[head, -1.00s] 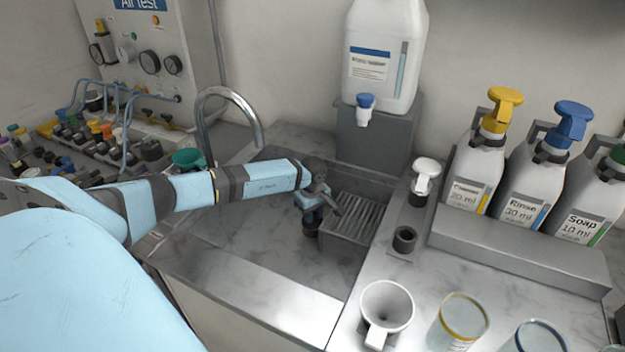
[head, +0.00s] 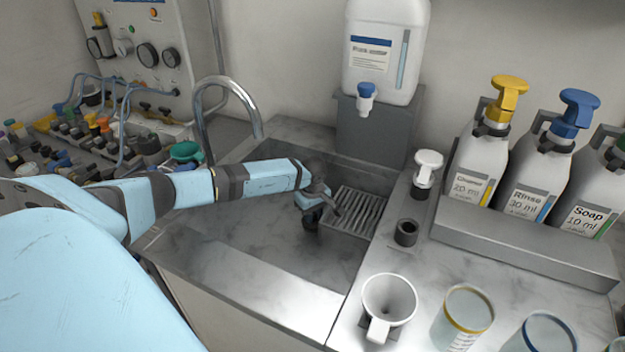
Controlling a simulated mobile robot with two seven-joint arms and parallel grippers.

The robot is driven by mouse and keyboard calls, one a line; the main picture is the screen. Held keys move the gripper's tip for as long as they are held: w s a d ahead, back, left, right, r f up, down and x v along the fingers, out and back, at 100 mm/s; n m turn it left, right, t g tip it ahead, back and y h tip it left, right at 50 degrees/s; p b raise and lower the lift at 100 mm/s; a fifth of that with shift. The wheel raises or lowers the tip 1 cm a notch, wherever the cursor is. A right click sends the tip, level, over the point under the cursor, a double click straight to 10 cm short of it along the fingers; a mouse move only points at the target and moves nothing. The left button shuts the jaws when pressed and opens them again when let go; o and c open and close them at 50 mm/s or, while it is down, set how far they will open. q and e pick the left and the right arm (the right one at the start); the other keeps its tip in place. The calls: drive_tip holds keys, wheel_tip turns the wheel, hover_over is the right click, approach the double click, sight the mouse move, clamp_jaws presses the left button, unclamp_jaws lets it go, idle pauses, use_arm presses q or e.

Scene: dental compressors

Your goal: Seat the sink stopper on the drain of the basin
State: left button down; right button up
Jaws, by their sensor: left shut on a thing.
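The basin (head: 235,222) is a grey sink let into the counter, with a curved metal tap at its back left. My left gripper (head: 312,208) is inside the basin, pointing down beside the ribbed metal rack. It is shut on a small dark piece, the sink stopper (head: 311,224), which shows just below the fingers. The drain cannot be made out; the gripper and stopper may cover it. I cannot tell whether the stopper touches the basin floor. My right gripper is not in view.
The ribbed rack (head: 352,213) stands close to the right of the gripper. The tap (head: 228,84) arches behind my left arm. A white funnel (head: 388,300), glass beakers (head: 463,315) and pump bottles (head: 485,165) stand on the right counter. The basin's left floor is clear.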

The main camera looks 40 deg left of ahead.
use_arm(q)
drive_tip(key=shift+f, duration=0.1)
drive_tip(key=shift+f+b, duration=0.45)
drive_tip(key=shift+b, duration=0.1)
drive_tip(key=c, duration=0.9)
unclamp_jaws()
